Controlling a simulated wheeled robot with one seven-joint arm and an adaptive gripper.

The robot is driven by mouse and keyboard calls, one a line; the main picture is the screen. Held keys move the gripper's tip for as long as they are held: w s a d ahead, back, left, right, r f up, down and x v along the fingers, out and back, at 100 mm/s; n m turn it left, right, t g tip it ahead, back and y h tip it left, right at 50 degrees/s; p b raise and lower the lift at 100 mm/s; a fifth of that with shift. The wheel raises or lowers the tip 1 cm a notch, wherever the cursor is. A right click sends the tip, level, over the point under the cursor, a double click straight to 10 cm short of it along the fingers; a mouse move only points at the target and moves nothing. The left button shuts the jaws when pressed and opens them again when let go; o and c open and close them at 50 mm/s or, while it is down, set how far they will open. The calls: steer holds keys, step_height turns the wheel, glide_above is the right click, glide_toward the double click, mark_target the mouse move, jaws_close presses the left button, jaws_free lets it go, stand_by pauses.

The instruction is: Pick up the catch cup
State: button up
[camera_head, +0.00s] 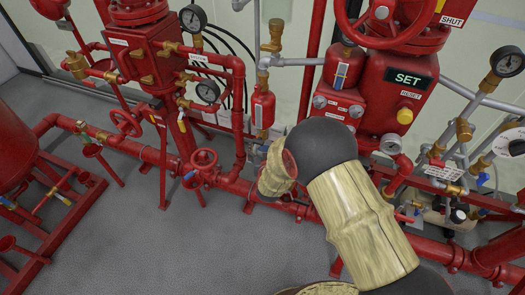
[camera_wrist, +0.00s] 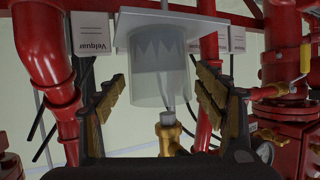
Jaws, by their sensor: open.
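A pale translucent cup (camera_wrist: 160,80), which looks like the catch cup, shows in the middle of the wrist view. A flat white plate (camera_wrist: 180,24) meets its upper end in the picture. My gripper (camera_wrist: 160,84) is open, with one finger on each side of the cup. I see gaps between the fingers and the cup, and nothing is gripped. I cannot make out the cup or the fingers in the head view, where my arm covers part of the pipework.
A brass fitting (camera_wrist: 168,132) stands just below the cup in the wrist view. Red pipe (camera_wrist: 55,65) is close on the left, and red valve bodies (camera_wrist: 285,120) are on the right. In the head view, dense pipework surrounds my arm; grey floor (camera_head: 130,235) is clear at front left.

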steer(key=shift+w+f, duration=0.15)
steer(key=shift+w, duration=0.2)
steer(key=shift+c, duration=1)
steer(key=c, duration=1.1)
steer(key=shift+c, duration=0.5)
